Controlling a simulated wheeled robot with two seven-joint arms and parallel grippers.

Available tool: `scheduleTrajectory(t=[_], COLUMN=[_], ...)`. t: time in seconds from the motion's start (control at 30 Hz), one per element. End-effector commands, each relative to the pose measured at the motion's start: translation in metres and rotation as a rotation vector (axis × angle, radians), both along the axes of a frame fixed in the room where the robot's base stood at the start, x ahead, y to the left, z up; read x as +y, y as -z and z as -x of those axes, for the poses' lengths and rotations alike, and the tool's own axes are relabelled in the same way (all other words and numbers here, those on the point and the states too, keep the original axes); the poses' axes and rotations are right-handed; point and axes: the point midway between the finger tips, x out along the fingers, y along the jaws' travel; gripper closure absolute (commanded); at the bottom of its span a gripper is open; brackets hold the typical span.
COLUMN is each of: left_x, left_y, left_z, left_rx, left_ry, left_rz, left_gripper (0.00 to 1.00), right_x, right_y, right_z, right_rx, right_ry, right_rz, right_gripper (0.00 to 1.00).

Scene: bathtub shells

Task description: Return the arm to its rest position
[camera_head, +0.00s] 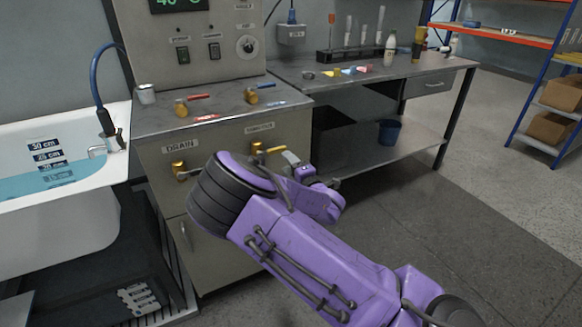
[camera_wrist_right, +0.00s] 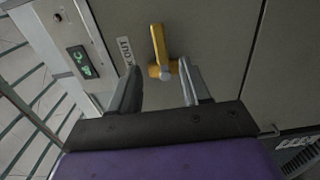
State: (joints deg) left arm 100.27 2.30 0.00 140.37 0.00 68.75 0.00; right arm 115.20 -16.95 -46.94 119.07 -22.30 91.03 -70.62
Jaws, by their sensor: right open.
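My right arm, purple, reaches in from the lower right in the head view. Its gripper (camera_head: 298,168) is in front of the grey cabinet (camera_head: 225,235), near a brass valve with a yellow handle (camera_head: 274,150). In the right wrist view the gripper (camera_wrist_right: 160,80) is open, with its two grey fingers on either side of the same valve (camera_wrist_right: 157,50). The fingers look apart from the handle; whether they touch the valve body cannot be told. My left gripper is not in view.
A second brass valve (camera_head: 181,170) sits under the DRAIN label. A bathtub (camera_head: 75,215) with blue water stands at the left. A workbench (camera_head: 440,72) with tubes and bottles is behind, a blue-framed shelf (camera_head: 520,38) at the right. Floor at the right is clear.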

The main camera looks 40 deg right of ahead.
Motion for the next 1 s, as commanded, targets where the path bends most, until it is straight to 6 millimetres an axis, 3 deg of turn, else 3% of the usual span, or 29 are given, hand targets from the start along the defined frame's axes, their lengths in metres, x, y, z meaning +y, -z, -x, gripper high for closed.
scheduleTrajectory(t=[0.17,0.67,0.8,0.87,1.0], left_x=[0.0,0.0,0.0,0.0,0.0], left_y=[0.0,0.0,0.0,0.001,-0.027], left_z=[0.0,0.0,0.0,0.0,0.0], left_rx=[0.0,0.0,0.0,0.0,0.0], left_ry=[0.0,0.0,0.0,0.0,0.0], left_rz=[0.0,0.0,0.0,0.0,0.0], left_gripper=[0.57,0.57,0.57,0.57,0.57], right_x=[0.003,0.004,-0.001,-0.003,0.02], right_y=[0.0,0.0,0.004,0.025,0.12], right_z=[0.012,0.011,0.014,0.027,0.103], right_rx=[0.0,-0.001,-0.032,-0.05,-0.033], right_ry=[0.001,0.0,0.026,0.091,0.395], right_rz=[0.001,-0.002,-0.158,-0.352,-0.93], right_gripper=[0.53,0.53,0.53,0.53,0.53])
